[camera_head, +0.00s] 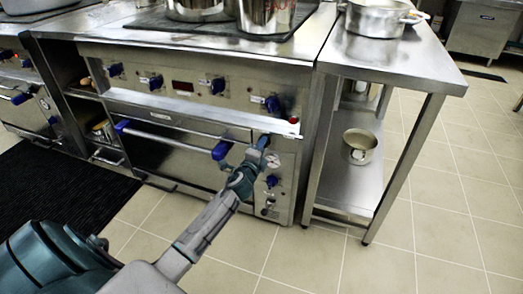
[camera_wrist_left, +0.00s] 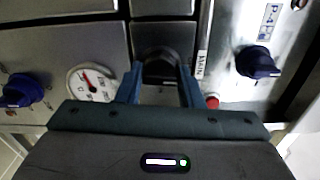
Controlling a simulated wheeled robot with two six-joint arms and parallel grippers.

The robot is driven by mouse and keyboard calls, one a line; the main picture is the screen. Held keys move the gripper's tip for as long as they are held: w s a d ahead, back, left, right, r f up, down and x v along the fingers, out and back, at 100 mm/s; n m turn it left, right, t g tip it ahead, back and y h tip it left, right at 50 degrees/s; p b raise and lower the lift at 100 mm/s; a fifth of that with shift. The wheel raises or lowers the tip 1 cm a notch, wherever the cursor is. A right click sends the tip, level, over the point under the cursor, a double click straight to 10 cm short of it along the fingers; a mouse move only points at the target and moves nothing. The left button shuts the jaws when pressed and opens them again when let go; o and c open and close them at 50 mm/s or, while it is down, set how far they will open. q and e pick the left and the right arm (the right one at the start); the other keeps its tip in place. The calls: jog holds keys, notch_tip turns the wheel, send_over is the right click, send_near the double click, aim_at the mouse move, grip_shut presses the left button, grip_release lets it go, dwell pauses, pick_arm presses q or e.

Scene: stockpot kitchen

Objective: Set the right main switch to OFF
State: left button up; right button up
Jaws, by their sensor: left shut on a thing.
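The right main switch is a dark knob (camera_wrist_left: 160,68) beside a "MAIN" label (camera_wrist_left: 201,64) in the left wrist view. My left gripper (camera_wrist_left: 160,88) has one finger on each side of it and is shut on it. The knob's exact setting is too dark to read. In the head view my left gripper (camera_head: 263,141) reaches the right end of the stove front and hides the switch. My right gripper is in neither view.
A red lamp (camera_head: 293,120) sits close by on the panel. A blue knob (camera_head: 272,104) is above and another (camera_head: 271,181) below, with a dial gauge (camera_wrist_left: 92,83) between. The oven handle (camera_head: 175,142) juts out left. A steel table (camera_head: 392,58) stands right.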

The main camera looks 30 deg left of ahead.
pick_arm(q)
jog(key=shift+f+n, duration=0.1)
jog(key=shift+n, duration=0.5)
jog(key=o, duration=1)
jog(key=shift+c, duration=0.2)
jog(key=shift+s, duration=0.1)
jog(key=v, duration=1)
jog(key=shift+s, duration=0.35)
